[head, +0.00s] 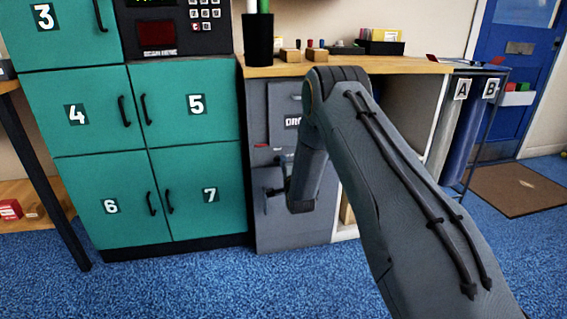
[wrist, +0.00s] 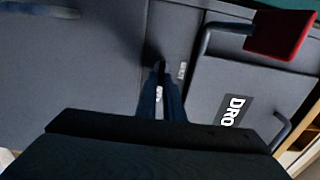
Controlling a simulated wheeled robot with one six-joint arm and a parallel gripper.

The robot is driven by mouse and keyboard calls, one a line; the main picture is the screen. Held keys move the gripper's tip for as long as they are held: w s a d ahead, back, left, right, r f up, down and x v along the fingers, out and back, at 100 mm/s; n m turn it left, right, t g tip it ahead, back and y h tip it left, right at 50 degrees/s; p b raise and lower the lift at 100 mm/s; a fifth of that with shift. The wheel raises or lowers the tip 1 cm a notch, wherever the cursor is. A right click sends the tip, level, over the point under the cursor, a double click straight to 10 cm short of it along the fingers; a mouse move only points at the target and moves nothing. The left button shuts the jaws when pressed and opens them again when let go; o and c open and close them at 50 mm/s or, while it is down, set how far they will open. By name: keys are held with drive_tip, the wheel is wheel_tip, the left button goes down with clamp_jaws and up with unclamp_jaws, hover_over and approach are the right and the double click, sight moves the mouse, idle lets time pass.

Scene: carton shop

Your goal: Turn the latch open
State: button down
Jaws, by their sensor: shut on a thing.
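The latch (wrist: 155,58) is a small dark piece on the grey cabinet front, between my fingertips in the wrist view. My gripper (wrist: 160,88) is shut on it, and its fingers hide most of the latch. How far the latch is turned cannot be told. In the head view my gripper (head: 277,188) reaches the left part of the grey cabinet (head: 290,232), and my forearm covers part of that front.
A panel marked "DRO" (wrist: 231,111) and a red tab on a bar (wrist: 281,34) are beside my fingers in the wrist view. Green numbered lockers (head: 196,130) stand left of the cabinet. A wooden counter (head: 400,65) lies above it. Blue carpet in front is clear.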

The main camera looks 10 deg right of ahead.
drive_tip(key=shift+f, duration=0.1)
idle(0.4)
drive_tip(key=c, duration=1.9)
unclamp_jaws()
drive_tip(key=shift+o, duration=0.2)
drive_tip(key=shift+s, duration=0.15)
drive_tip(key=s+p, duration=0.2)
drive_tip(key=s, duration=0.5)
drive_tip(key=shift+s, duration=0.3)
